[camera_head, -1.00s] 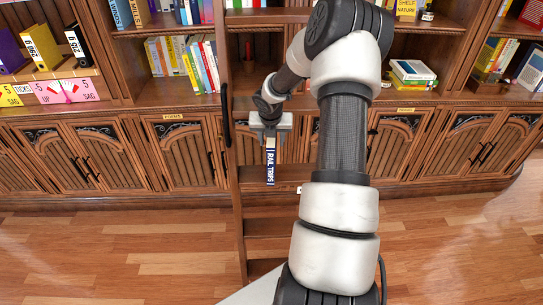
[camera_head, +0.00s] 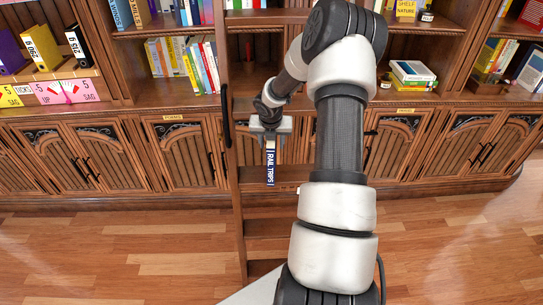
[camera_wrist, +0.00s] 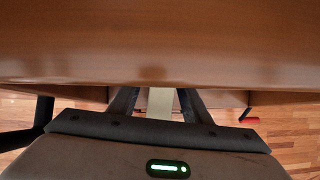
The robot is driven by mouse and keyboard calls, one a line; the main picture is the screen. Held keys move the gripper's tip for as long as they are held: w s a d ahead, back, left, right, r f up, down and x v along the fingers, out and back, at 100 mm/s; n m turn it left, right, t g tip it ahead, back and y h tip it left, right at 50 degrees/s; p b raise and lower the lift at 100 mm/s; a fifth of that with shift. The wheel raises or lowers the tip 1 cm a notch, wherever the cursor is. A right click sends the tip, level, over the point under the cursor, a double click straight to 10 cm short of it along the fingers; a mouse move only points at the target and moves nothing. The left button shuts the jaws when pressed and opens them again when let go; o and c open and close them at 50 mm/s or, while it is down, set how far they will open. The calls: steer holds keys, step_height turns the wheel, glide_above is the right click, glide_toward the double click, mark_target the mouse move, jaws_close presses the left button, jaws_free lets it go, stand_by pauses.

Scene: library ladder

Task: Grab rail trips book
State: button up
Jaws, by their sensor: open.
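The rail trips book (camera_head: 270,167) shows its dark blue spine with white lettering, upright at the wooden ladder (camera_head: 237,180). My gripper (camera_head: 270,138) is directly above the book's top end in the head view. In the wrist view my gripper (camera_wrist: 160,98) is open, with one dark finger on each side of the pale top of the book (camera_wrist: 160,103). A narrow gap shows between the book and each finger. What the book rests on is hard to make out.
A brown wooden surface (camera_wrist: 160,45) fills the top of the wrist view, close by my gripper. Cabinet doors (camera_head: 185,155) stand behind the ladder. Shelves with books (camera_head: 203,65) are above. The wooden floor (camera_head: 130,250) at front left is clear.

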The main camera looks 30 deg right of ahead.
jaws_close()
steer(key=shift+r, duration=0.1)
stand_by(0.3)
